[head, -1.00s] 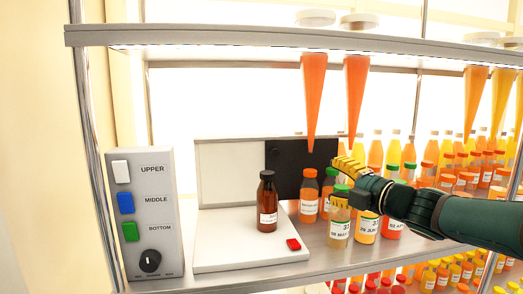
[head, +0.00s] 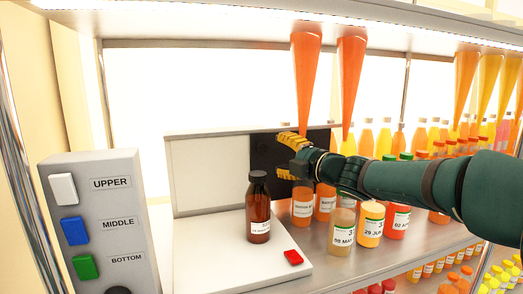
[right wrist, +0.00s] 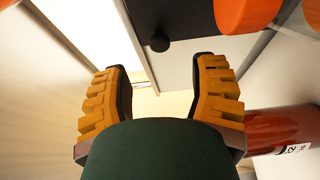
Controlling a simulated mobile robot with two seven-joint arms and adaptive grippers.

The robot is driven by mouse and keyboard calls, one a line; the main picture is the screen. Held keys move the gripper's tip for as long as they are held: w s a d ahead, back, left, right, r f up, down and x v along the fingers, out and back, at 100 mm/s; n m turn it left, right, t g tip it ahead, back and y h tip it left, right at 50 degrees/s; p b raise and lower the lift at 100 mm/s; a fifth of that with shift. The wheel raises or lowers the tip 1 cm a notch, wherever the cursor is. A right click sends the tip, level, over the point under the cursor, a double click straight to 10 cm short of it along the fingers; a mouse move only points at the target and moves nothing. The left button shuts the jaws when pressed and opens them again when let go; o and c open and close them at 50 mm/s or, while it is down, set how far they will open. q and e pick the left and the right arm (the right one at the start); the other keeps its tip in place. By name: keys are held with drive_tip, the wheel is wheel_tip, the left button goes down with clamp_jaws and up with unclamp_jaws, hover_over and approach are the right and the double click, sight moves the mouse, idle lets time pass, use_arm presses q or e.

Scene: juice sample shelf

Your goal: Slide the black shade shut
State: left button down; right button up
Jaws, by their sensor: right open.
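The black shade (head: 263,152) is a dark panel at the right part of the white backboard (head: 205,172); the board's left part is bare white. My right gripper (head: 284,156) is open in front of the shade and covers part of it. In the right wrist view the shade (right wrist: 190,18) lies beyond my open fingers (right wrist: 160,65), with a round black knob (right wrist: 159,43) near its edge. The knob is just ahead of the gap between the fingertips and appears apart from them. My left gripper is not in view.
A brown bottle (head: 259,212) stands on the white base (head: 205,250), near a red button (head: 293,257). Several juice bottles (head: 341,230) stand below my right forearm. Orange cones (head: 304,75) hang above. A grey button panel (head: 105,225) stands at left.

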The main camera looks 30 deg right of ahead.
sight(264, 148)
drive_tip(key=w, duration=0.5)
drive_tip(key=w+a, duration=0.1)
drive_tip(key=w, duration=0.2)
drive_tip(key=shift+a, duration=0.1)
